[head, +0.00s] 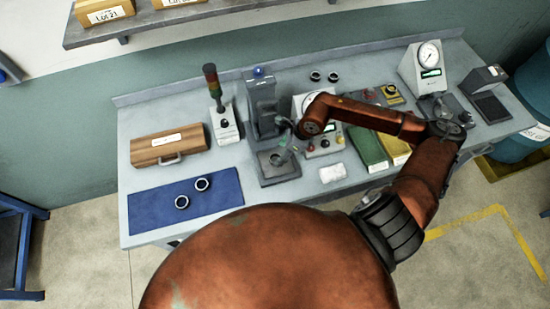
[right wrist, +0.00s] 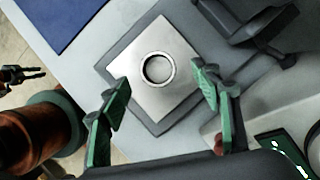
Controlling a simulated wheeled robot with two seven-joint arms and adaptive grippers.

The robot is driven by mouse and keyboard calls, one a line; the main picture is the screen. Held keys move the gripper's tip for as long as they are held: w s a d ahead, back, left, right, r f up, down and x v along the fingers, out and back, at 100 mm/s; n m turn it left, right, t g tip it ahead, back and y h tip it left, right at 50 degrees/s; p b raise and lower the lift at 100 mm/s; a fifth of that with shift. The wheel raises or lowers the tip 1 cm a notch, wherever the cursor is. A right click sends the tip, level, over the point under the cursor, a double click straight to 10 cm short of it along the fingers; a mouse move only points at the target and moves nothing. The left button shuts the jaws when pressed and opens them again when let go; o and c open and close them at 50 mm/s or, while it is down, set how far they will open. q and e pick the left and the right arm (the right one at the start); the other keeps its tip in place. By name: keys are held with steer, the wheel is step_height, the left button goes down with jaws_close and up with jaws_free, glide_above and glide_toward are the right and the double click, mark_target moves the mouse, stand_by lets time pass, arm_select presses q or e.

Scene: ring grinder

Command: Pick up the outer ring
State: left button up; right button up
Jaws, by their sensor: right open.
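A metal ring (right wrist: 158,68) lies flat on a pale square plate (right wrist: 180,95) in the right wrist view. I take it as the outer ring. In the head view the plate stands at the foot of a grey machine (head: 262,105), and my gripper partly covers that spot. My right gripper (head: 283,150) is over the plate. In the right wrist view its green fingers (right wrist: 163,95) are open and empty, one on each side of the ring's line, apart from it. A small dark claw at the left edge there seems to be my left gripper (right wrist: 22,76); its jaws are unclear.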

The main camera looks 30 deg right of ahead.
mark_target(274, 161)
steer(key=shift+p+x, duration=0.35)
steer(key=shift+x, duration=1.6)
steer(key=shift+s, duration=0.2)
steer(key=shift+c, duration=0.5)
steer(key=c, duration=1.3)
steer(key=shift+r, duration=0.1)
steer(key=shift+c, duration=0.2)
